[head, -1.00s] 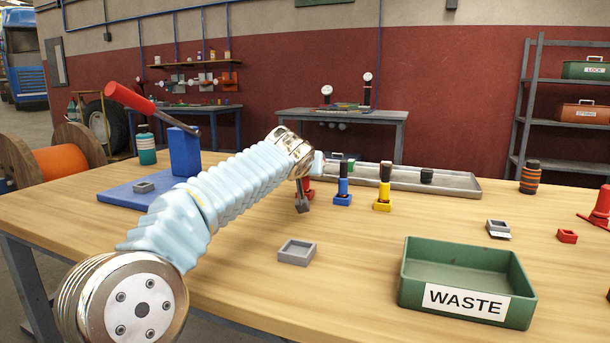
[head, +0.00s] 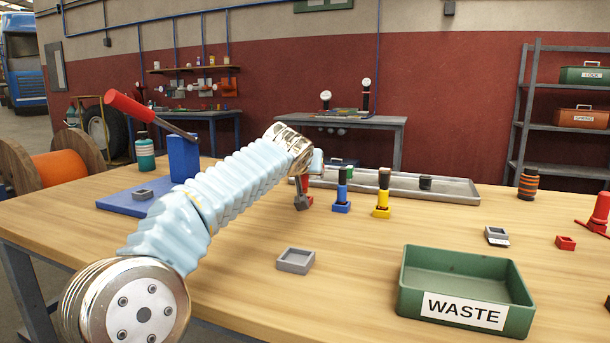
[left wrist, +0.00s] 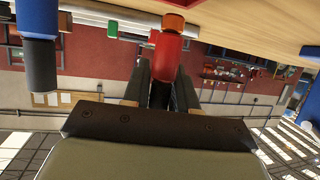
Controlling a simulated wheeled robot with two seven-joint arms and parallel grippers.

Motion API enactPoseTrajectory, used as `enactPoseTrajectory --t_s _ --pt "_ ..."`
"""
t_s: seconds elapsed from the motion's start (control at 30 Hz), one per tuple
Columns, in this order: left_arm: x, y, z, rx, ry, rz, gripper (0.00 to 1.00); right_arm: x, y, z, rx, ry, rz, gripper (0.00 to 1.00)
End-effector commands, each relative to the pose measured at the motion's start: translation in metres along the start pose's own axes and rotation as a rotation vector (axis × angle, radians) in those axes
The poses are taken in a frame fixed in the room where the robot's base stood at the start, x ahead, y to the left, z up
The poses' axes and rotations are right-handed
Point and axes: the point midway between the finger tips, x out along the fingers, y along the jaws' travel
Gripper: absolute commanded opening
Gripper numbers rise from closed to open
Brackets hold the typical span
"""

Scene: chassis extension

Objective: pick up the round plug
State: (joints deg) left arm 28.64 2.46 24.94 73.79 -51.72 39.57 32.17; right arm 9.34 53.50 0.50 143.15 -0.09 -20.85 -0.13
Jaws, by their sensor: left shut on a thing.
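My left gripper (left wrist: 160,90) is shut on the dark lower part of a red piece (left wrist: 166,54) with an orange end, in the left wrist view. In the head view my left gripper (head: 301,194) is at the left end of a row of coloured pieces, and the red piece (head: 310,189) is mostly hidden behind it. A dark piece with a blue base (head: 342,207) and one with a yellow base (head: 381,211) stand upright just right. I cannot tell the held piece's full shape, or whether it touches the table. My right gripper is not in view.
A grey metal tray (head: 455,189) lies behind the row, with a dark round piece (head: 425,183) in it. A green WASTE bin (head: 410,297) is front right. A small grey square holder (head: 295,261) is left of it. A blue lever press (head: 184,158) stands left.

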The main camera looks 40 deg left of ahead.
Motion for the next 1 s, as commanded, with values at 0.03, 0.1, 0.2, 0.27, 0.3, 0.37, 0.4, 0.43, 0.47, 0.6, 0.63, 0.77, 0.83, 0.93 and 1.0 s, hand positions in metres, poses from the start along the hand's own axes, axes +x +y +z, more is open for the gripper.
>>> enactPoseTrajectory --t_s 0.03,0.1,0.2,0.27,0.3,0.37,0.4,0.43,0.47,0.6,0.63,0.77,0.83,0.93,1.0 --pt "-0.006 0.001 -0.014 -0.003 0.004 0.003 0.0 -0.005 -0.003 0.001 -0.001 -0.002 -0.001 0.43" --pt "-0.022 0.002 -0.021 -0.001 0.005 0.001 0.0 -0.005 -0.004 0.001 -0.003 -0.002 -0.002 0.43" --pt "-0.05 0.003 -0.036 -0.002 0.006 0.003 0.0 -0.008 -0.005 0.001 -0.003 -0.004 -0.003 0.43" --pt "-0.067 0.004 -0.045 -0.001 0.005 0.002 0.0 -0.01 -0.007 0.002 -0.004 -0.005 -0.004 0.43" --pt "-0.078 0.004 -0.051 -0.002 0.005 0.002 0.0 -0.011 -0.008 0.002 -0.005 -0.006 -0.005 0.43" --pt "-0.096 0.005 -0.047 0.0 0.005 0.002 0.0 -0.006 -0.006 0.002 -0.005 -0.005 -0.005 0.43" --pt "-0.107 0.005 -0.047 0.0 0.005 0.001 0.0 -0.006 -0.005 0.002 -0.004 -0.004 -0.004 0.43" --pt "-0.115 0.006 -0.047 0.0 0.004 0.001 0.0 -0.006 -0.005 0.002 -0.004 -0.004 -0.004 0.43" --pt "-0.123 0.006 -0.048 -0.001 0.004 0.001 0.0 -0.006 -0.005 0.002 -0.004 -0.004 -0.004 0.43" --pt "-0.151 0.008 -0.048 0.0 0.001 0.001 0.0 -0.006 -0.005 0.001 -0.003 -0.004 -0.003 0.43" --pt "-0.155 0.008 -0.048 0.0 0.001 0.001 0.0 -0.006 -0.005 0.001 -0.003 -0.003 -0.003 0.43" --pt "-0.168 0.009 -0.048 0.0 0.0 0.001 0.0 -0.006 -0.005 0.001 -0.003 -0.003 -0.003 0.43" --pt "-0.171 0.009 -0.048 -0.001 0.0 0.0 0.0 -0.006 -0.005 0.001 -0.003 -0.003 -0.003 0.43" --pt "-0.172 0.009 -0.048 -0.001 -0.001 0.0 0.0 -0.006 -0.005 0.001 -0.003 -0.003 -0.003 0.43" --pt "-0.172 0.009 -0.048 -0.001 -0.001 0.0 0.0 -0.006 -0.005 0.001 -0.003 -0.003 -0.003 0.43"
